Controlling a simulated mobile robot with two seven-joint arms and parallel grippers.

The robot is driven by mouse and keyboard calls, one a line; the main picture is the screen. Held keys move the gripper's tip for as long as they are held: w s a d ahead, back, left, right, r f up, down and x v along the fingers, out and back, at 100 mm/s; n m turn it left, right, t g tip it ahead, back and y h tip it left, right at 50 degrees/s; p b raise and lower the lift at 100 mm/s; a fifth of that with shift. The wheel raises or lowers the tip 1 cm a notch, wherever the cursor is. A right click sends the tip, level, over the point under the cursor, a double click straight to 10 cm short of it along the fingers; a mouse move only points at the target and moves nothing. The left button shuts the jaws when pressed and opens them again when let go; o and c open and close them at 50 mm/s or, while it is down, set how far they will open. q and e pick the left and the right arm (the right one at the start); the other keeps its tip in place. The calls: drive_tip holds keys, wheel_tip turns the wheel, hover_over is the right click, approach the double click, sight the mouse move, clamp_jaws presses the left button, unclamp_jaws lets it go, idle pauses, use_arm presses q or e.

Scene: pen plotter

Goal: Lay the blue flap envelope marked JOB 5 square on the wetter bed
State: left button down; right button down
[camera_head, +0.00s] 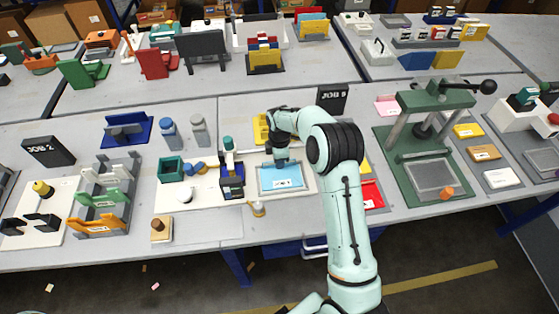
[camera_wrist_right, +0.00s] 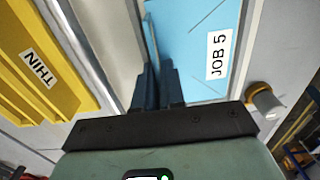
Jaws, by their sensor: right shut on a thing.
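The blue flap envelope (camera_head: 283,182) lies in or just over the wetter bed (camera_head: 304,188), a shallow framed recess in a white base. The wrist view shows the envelope (camera_wrist_right: 196,52) with its white JOB 5 label. My right gripper (camera_head: 281,160) points down at the envelope's far edge. In the wrist view its dark fingers (camera_wrist_right: 156,85) are shut on that edge, by a raised strip of blue. The fingers hide part of the envelope, and I cannot tell whether it touches the bed all over. My left gripper is not in view.
A yellow holder (camera_wrist_right: 35,70) labelled THIN stands close beside my right gripper. A dark JOB 5 sign (camera_head: 332,98) stands behind my arm. A green press (camera_head: 430,150) stands right.

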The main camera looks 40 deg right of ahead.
drive_tip(key=shift+f, duration=0.2)
drive_tip(key=c, duration=1.2)
unclamp_jaws()
drive_tip(key=shift+r, duration=0.2)
wheel_tip(320, 180, up, 12)
drive_tip(key=shift+r+p, duration=0.1)
drive_tip(key=shift+p, duration=0.3)
